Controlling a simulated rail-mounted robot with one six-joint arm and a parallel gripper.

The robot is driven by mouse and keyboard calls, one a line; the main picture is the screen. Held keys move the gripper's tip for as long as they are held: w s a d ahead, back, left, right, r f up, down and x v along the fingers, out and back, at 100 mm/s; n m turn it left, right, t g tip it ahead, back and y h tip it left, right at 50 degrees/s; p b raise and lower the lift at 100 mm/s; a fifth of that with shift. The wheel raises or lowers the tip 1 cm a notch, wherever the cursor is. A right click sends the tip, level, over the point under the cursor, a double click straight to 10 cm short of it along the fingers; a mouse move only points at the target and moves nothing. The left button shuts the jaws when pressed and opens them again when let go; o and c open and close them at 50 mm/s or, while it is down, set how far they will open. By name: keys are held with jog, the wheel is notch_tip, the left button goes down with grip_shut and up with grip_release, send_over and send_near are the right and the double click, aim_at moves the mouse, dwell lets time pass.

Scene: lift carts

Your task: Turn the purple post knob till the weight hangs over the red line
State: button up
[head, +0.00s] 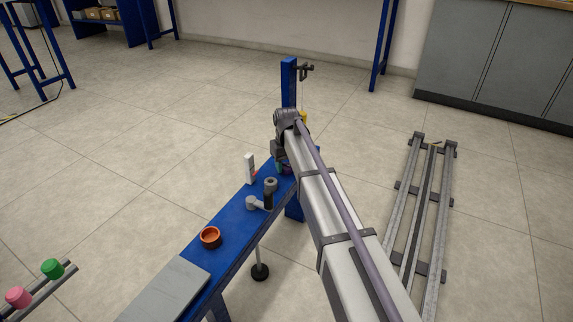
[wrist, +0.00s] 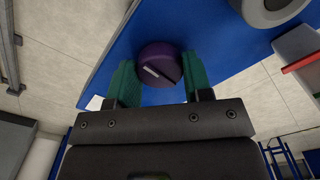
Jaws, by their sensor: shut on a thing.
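The purple post knob (wrist: 158,66), round with a pale mark on its top, sits on the blue surface in the wrist view. My gripper (wrist: 160,70) has its green fingers on either side of the knob, shut on it. In the head view my arm hides the knob, and only a bit of the teal fingers (head: 283,166) shows. A small yellow piece (head: 304,117), perhaps the weight, shows beside the blue post, partly behind my arm. A pale block with a red strip (wrist: 302,63) is at the right of the wrist view; whether this strip is the red line I cannot tell.
The blue bench (head: 228,212) carries a white upright block (head: 249,168), a grey-and-black fitting (head: 269,190), an orange ring-shaped cup (head: 210,237) and a grey plate (head: 168,290). A blue post (head: 288,85) with a dark bracket (head: 303,70) stands behind. Rails (head: 413,225) lie right.

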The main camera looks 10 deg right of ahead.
aim_at(286, 165)
dwell(0.4)
jog(key=o, duration=0.9)
notch_tip(286, 165, up, 11)
jog(key=p, duration=1)
jog(key=shift+f+p, duration=0.1)
jog(key=shift+p, duration=0.3)
